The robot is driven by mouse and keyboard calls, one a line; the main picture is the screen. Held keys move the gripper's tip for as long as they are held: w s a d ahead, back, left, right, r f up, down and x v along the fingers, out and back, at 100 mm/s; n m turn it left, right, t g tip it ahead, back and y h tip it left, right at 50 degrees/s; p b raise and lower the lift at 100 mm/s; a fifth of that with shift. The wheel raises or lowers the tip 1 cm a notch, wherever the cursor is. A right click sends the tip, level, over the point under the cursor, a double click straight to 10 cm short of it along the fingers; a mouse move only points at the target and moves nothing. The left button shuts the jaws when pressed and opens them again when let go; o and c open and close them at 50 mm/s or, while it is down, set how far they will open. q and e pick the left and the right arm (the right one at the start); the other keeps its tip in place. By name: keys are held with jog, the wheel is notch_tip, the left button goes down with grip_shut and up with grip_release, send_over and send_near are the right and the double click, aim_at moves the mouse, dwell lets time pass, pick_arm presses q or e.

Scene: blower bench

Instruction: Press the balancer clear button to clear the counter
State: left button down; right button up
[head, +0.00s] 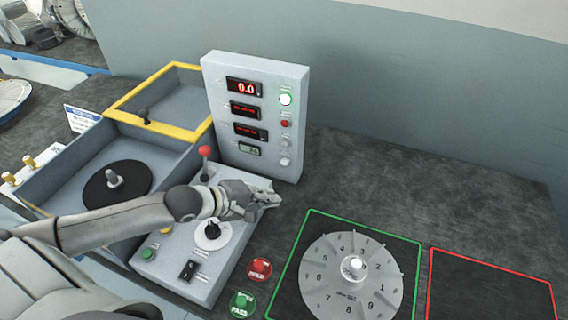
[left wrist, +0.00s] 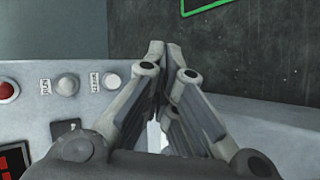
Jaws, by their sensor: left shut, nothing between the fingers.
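The balancer's upright grey panel (head: 226,136) carries red number displays, a small greenish counter display (head: 249,150) and a column of buttons at its right edge. A lit green button is on top, a red button (head: 285,123) below it, then two pale buttons, the lowest (head: 284,161) near the counter. The left wrist view shows the red button (left wrist: 8,90) and both pale buttons, the nearer one (left wrist: 112,81) left of the fingers. My left gripper (head: 274,199) is shut and empty, just below the panel's lower right corner, apart from the buttons.
A sloped control box (head: 177,262) with a red-tipped lever and knob lies under my left arm. HOLD (head: 259,270) and PASS (head: 242,304) buttons sit in front. A numbered disc (head: 330,288) lies in the green outline. The bench (head: 430,190) right of the panel is clear.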

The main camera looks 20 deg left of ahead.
aim_at(285, 161)
pick_arm(q)
jog(key=w+b, duration=0.3)
jog(key=w, duration=0.5)
jog(key=shift+a+b, duration=0.25)
jog(key=shift+b, duration=0.15)
jog(key=shift+w, duration=0.15)
dwell(1.0)
jog(key=shift+w+p, duration=0.35)
jog(key=shift+p, duration=0.15)
